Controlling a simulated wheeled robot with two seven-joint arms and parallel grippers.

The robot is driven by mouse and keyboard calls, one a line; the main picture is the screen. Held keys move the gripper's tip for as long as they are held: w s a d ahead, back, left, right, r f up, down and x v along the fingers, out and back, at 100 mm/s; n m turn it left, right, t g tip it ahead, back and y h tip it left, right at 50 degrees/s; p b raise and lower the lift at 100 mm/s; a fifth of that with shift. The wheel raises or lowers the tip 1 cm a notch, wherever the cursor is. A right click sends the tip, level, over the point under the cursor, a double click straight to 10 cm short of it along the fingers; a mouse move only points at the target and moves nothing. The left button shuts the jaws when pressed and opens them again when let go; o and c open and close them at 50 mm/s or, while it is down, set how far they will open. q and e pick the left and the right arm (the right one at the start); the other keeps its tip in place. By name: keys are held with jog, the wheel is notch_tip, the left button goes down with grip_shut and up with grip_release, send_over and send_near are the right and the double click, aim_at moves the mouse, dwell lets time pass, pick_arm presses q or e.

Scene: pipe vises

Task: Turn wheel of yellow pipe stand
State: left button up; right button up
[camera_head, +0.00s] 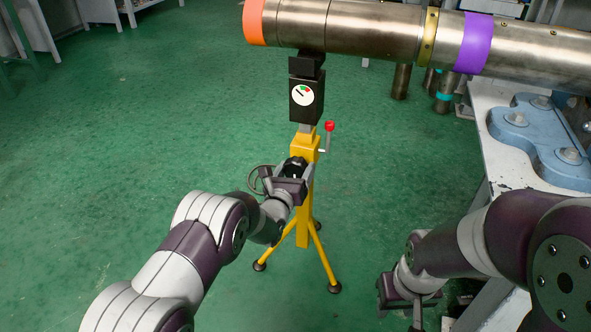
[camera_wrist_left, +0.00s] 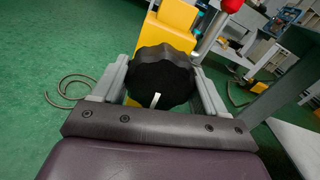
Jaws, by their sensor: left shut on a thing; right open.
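The yellow pipe stand (camera_head: 304,218) stands upright on three legs on the green floor. Its black head with a round gauge (camera_head: 303,95) sits under the pipe. The black wheel (camera_wrist_left: 160,78) is on the stand's near side, with a small white mark on its face. My left gripper (camera_head: 293,172) is shut on the wheel, with one finger on each side of it in the left wrist view (camera_wrist_left: 160,88). A lever with a red knob (camera_head: 329,126) sticks out at the stand's right. My right gripper (camera_head: 405,300) is open and empty, low at the right.
A large metal pipe (camera_head: 375,35) with orange, gold and purple bands runs across the top. A grey table (camera_head: 487,100) with a blue metal part (camera_head: 535,140) stands at the right, near my right arm. The green floor at left is clear.

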pick_arm(q)
jog(key=shift+m, duration=0.4)
jog(key=o, duration=1)
jog(key=shift+o, duration=0.2)
jog(key=shift+s+a+p, duration=0.1)
jog(key=shift+s+p, duration=0.15)
jog(key=shift+p, duration=0.05)
jog(key=p+v, duration=0.5)
jog(key=v, duration=0.7)
jog(key=shift+s, duration=0.1)
jog(key=shift+a, duration=0.15)
